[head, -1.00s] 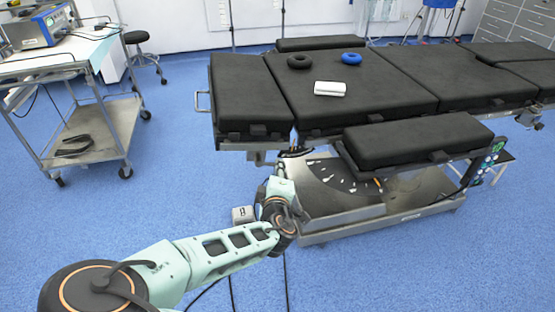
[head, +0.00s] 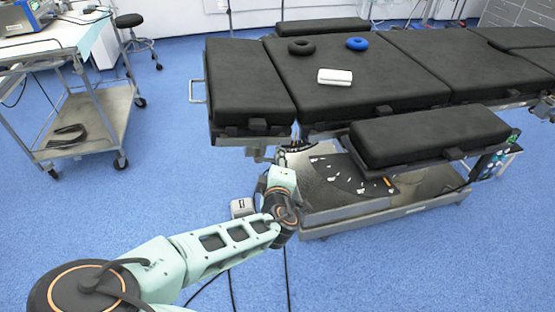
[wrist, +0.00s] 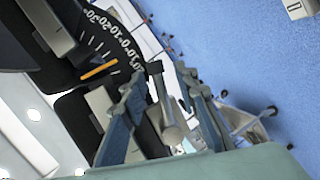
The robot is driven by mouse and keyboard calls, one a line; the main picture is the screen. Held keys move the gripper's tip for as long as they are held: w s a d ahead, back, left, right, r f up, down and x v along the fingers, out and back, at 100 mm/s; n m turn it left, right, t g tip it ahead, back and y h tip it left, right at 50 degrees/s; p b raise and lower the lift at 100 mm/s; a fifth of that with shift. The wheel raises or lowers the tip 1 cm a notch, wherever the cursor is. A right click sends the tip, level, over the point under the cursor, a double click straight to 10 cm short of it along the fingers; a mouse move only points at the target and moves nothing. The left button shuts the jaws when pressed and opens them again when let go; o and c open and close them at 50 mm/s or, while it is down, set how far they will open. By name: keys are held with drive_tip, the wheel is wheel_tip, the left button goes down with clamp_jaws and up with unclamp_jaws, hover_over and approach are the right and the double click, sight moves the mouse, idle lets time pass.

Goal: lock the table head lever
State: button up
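The operating table's black head section (head: 248,85) is at the left end of the table in the head view. In the wrist view, a grey lever with a dark crosspiece (wrist: 167,110) stands between the two blue fingers of my gripper (wrist: 165,105). The fingers are spread, with visible space beside the lever; I cannot tell whether either touches it. A black angle scale (wrist: 100,30) with white numbers and an orange pointer (wrist: 98,69) lies behind it. In the head view, my gripper is mostly hidden under the head section's edge, and the lever cannot be made out.
The black side pad (head: 430,135) overhangs the metal table base (head: 400,212) to the right. A small grey box (head: 242,207) and cables lie on the floor by my arm. A wheeled cart (head: 95,125) stands at left. Blue floor between cart and table is clear.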

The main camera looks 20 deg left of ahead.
drive_tip(key=shift+c, duration=0.5)
clamp_jaws()
drive_tip(key=shift+w+d+r+n+t+h, duration=0.15)
drive_tip(key=shift+r+n+t+h, duration=0.25)
drive_tip(key=shift+r+n+t, duration=0.45)
drive_tip(key=shift+f+g, duration=0.15)
drive_tip(key=shift+g, duration=0.1)
drive_tip(key=shift+o, duration=0.5)
unclamp_jaws()
